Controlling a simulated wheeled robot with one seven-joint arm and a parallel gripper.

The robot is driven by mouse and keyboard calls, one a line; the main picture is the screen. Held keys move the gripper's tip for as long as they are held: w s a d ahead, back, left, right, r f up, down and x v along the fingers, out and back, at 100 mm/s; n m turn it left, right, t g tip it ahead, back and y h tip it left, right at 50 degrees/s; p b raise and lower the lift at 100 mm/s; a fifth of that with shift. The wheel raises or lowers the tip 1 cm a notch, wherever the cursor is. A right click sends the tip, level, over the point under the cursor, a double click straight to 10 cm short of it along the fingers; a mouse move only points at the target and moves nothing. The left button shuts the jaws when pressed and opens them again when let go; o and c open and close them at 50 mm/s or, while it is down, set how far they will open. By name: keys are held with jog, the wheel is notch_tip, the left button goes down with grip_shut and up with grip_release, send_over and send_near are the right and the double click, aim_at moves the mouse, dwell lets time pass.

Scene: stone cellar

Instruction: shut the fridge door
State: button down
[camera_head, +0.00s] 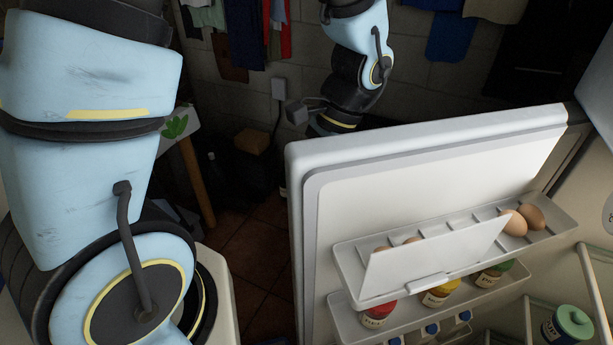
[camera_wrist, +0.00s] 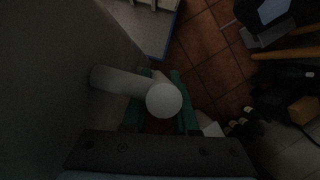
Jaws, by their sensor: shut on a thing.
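The fridge door (camera_head: 300,230) stands open in the head view, its inner side with shelves facing me. My arm reaches over to the far side of the door, where the door hides my gripper. In the wrist view, my gripper (camera_wrist: 161,112) has green fingers on either side of a pale round-ended handle (camera_wrist: 120,82) and is shut on it. The handle stands off a dark grey surface, the door's outer face (camera_wrist: 50,60). The view is dim.
The door's upper rack (camera_head: 345,262) holds several eggs, and a lower rack holds jars with coloured lids. A green-lidded jar (camera_head: 568,325) stands inside the fridge at lower right. Tiled floor (camera_head: 245,262) shows left of the door. Clothes hang on the back wall.

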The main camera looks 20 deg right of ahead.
aim_at(332, 133)
jog(key=shift+d, duration=0.1)
dwell(0.3)
jog(key=c, duration=0.7)
grip_release()
jog(key=b+v, duration=0.1)
jog(key=v, duration=0.9)
jog(key=shift+d+r, duration=0.1)
jog(key=shift+r, duration=0.35)
jog(key=shift+r, duration=0.1)
